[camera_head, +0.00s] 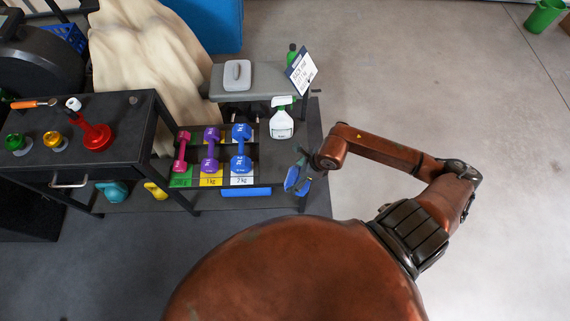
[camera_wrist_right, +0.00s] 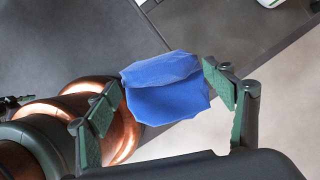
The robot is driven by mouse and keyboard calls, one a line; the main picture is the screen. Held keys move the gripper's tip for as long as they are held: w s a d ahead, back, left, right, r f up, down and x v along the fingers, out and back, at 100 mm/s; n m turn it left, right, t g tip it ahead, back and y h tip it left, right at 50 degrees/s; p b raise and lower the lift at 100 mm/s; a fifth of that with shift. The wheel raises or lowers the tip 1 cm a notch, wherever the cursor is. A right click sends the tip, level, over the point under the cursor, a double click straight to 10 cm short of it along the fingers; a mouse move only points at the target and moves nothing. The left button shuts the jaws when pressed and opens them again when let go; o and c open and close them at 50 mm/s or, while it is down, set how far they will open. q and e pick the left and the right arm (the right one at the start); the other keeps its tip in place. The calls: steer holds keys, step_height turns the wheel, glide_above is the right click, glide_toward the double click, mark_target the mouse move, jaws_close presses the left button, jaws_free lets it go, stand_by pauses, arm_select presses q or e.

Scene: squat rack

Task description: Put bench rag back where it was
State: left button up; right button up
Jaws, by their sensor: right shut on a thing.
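The blue bench rag (camera_head: 292,178) is in my right gripper (camera_head: 299,172), beside the right end of the dumbbell shelf. In the right wrist view, the folded rag (camera_wrist_right: 165,92) spans the space between the two green-padded fingers of my right gripper (camera_wrist_right: 163,86). The gripper is shut on the rag, which hangs clear of the surfaces around it. A grey bench (camera_head: 225,92) stands behind and left of the gripper. My left gripper is not in view.
A white spray bottle (camera_head: 281,124) and a sign (camera_head: 301,72) stand near the bench; a grey lidded box (camera_head: 237,74) sits on it. Dumbbells (camera_head: 211,150) line the shelf. A dark cart (camera_head: 125,130) is at left. Open floor (camera_head: 410,80) lies right.

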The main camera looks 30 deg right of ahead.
steer(key=w+d+f+b, duration=0.1)
steer(key=w+f, duration=0.2)
steer(key=w, duration=0.1)
steer(key=w+d+f+b, duration=0.1)
steer(key=w+f, duration=0.2)
steer(key=w, duration=0.1)
steer(key=w+d+f+b, duration=0.1)
steer(key=w+f+b, duration=0.1)
steer(key=w+f, duration=0.1)
steer(key=shift+w+d, duration=0.15)
steer(key=shift+w, duration=0.7)
steer(key=shift+w+f, duration=0.15)
steer(key=shift+f, duration=0.05)
steer(key=f, duration=0.1)
steer(key=f+b, duration=0.1)
steer(key=f, duration=0.1)
steer(key=shift+w+d+f, duration=0.1)
steer(key=shift+w+f, duration=0.15)
steer(key=shift+f, duration=0.1)
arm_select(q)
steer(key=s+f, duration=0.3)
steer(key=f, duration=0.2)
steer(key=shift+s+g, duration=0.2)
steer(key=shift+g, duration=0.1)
arm_select(e)
steer(key=shift+r, duration=0.1)
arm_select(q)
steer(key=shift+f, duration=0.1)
arm_select(e)
steer(key=o, duration=1.1)
